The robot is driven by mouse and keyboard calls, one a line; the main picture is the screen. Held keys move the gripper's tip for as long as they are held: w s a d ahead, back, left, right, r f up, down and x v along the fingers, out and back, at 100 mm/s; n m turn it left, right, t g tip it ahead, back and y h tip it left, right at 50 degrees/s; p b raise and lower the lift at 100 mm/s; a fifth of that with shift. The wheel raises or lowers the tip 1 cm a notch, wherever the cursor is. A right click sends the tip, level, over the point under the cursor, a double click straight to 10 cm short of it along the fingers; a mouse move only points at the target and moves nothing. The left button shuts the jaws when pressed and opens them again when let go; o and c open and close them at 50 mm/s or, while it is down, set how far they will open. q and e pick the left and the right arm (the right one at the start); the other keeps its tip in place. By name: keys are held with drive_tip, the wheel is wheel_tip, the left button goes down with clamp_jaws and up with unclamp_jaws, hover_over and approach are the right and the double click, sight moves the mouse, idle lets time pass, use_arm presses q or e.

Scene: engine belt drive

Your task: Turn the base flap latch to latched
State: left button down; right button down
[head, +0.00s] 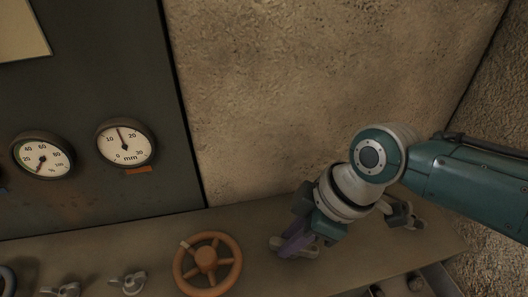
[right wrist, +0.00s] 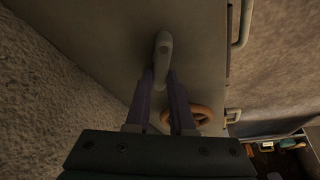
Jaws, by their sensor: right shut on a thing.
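A grey latch handle (right wrist: 163,48) sits on the flat panel in the right wrist view, with its lower end between my right gripper's fingertips. I take it to be the base flap latch; I see no label on it. My right gripper (right wrist: 164,80) is shut on this handle. My left gripper is not in view.
An orange handwheel (head: 207,262) stands left of the right gripper on the ledge (head: 345,262). Small grey latches (head: 130,284) lie further left, and another grey fitting (head: 408,215) is at the right. Two dial gauges (head: 126,142) are on the dark panel. A wall rises behind.

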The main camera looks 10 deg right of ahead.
drive_tip(key=n+g+b, duration=0.1)
drive_tip(key=n+b, duration=0.1)
drive_tip(key=n, duration=0.1)
drive_tip(key=shift+s+f, duration=0.1)
drive_tip(key=shift+f, duration=0.05)
drive_tip(key=shift+n+g+b, duration=0.4)
drive_tip(key=shift+n+b, duration=0.15)
drive_tip(key=shift+n, duration=0.45)
drive_tip(key=shift+s, duration=0.1)
drive_tip(key=c, duration=0.8)
unclamp_jaws()
drive_tip(key=shift+r, duration=0.2)
drive_tip(key=p+v, duration=0.7)
drive_tip(key=v, duration=0.3)
drive_tip(key=shift+d+f, duration=0.1)
